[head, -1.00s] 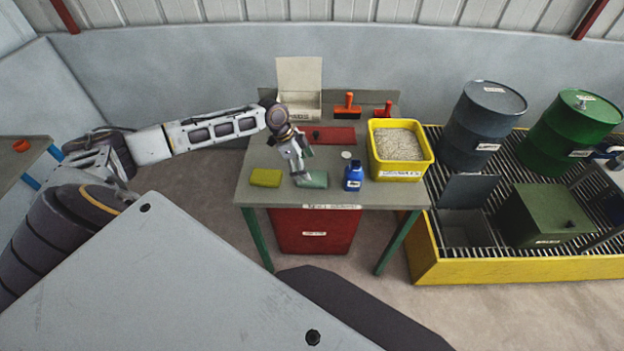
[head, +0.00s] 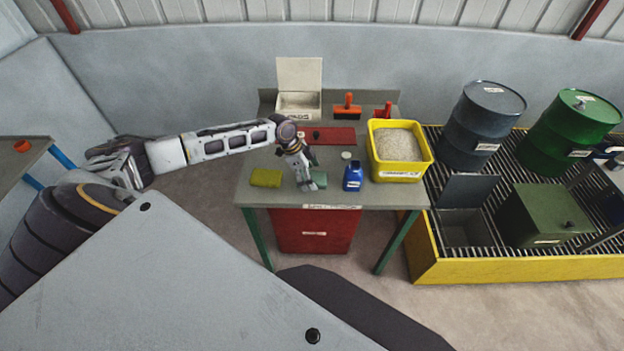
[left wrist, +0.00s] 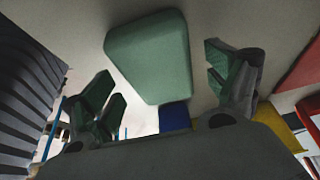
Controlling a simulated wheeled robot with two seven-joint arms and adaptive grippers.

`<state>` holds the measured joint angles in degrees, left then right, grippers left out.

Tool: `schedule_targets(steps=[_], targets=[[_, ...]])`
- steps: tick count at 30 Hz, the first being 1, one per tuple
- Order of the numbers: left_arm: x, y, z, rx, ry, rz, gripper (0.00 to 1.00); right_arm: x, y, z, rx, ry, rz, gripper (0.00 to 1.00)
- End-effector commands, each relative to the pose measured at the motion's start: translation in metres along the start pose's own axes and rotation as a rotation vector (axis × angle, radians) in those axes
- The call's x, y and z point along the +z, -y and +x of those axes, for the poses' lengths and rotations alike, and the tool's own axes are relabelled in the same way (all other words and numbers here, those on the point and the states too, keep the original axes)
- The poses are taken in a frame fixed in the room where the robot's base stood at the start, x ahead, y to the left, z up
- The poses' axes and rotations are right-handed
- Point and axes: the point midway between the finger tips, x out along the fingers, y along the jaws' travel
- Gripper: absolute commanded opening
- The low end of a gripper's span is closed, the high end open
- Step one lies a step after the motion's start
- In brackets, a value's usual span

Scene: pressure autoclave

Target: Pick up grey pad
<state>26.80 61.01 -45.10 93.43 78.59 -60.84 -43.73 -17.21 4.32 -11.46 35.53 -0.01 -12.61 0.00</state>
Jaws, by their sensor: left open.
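A grey-green pad (head: 320,180) lies on the grey workbench (head: 225,196), partly hidden behind my left gripper (head: 309,187) in the head view. In the left wrist view the pad (left wrist: 150,55) shows as a rounded block just beyond the open fingers, and the gripper (left wrist: 160,80) has nothing between its tips. Whether the fingertips touch the pad I cannot tell. A yellow-green pad (head: 265,177) lies to the left of the gripper. My right gripper is not in view.
A blue bottle (head: 353,178) stands right of the pad, with a yellow tub of granules (head: 400,173) beyond it. A red mat (head: 335,135), orange-handled tools (head: 347,108) and an open white box (head: 299,104) sit behind. Drums (head: 482,125) stand at right.

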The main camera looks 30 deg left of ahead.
Motion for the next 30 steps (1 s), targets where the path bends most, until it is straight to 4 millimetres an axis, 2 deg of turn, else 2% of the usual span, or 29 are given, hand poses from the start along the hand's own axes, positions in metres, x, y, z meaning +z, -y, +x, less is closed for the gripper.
schedule_targets(steps=[13,22,30], targets=[[0.0002,0.0,0.0003,0.0,0.0,0.0,0.86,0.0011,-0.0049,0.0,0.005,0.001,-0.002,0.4],[0.0003,0.0,0.0003,0.0,0.001,0.0,0.48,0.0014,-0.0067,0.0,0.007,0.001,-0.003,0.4],[0.0003,0.0,0.0002,0.0,0.001,0.0,0.46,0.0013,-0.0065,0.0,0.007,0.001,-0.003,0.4]])
